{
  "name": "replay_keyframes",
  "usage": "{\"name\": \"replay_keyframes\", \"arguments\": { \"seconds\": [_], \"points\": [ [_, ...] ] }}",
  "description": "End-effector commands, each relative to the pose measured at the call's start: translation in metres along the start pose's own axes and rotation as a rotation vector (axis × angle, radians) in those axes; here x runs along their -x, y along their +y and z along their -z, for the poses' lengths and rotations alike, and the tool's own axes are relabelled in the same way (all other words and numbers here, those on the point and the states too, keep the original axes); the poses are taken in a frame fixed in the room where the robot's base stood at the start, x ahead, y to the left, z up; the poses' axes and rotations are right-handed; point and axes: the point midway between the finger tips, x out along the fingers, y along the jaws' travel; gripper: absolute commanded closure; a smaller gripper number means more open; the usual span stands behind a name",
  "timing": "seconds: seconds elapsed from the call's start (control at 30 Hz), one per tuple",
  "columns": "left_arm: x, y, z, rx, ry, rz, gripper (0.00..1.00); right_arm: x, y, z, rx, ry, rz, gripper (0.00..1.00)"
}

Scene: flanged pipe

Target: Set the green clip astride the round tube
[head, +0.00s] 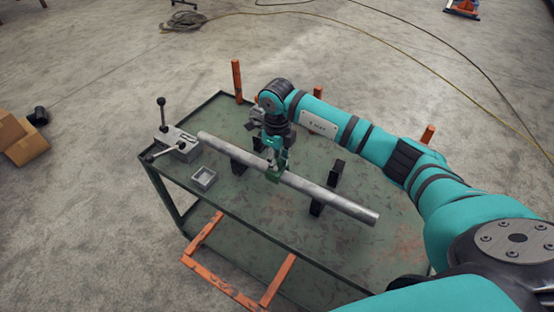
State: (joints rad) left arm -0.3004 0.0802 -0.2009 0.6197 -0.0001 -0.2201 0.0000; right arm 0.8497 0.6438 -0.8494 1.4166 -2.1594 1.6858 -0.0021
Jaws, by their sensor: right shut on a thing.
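The round tube (335,198) is a long grey metal pipe. It lies on black supports (316,207) across the green table and runs from upper left to lower right. My right gripper (277,167) points down over the middle of the tube and is shut on the green clip (273,175). The clip is at the tube in the picture, around its middle. It is too small to tell whether the clip sits astride the tube or just above it. My left gripper is not in view.
A grey lever device (176,147) and a small open grey box (203,179) stand at the table's left end. The green table (240,208) has orange corner posts (237,80). Its front surface is mostly clear. Cardboard boxes (25,140) and cables (184,21) lie on the floor.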

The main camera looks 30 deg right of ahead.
Motion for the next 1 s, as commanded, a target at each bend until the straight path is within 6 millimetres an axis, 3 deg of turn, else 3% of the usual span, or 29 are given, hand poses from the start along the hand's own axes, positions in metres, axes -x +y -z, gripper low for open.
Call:
{"name": "replay_keyframes", "arguments": {
  "seconds": [0.2, 0.23, 0.4, 0.77, 1.0],
  "points": [
    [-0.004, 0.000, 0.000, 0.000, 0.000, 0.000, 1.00, -0.005, 0.000, 0.000, -0.001, 0.000, 0.000, 1.00],
    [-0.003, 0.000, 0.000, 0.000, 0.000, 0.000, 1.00, -0.004, 0.000, 0.000, -0.001, 0.000, 0.000, 0.80],
    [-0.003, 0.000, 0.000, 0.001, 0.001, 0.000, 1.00, -0.004, 0.000, 0.000, 0.000, 0.000, 0.000, 0.58],
    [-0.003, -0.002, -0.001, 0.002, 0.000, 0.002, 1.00, 0.001, 0.000, 0.000, 0.000, -0.001, 0.001, 0.57],
    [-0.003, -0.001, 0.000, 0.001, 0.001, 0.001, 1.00, 0.044, -0.001, -0.001, 0.001, -0.006, 0.004, 0.57]
  ]
}}
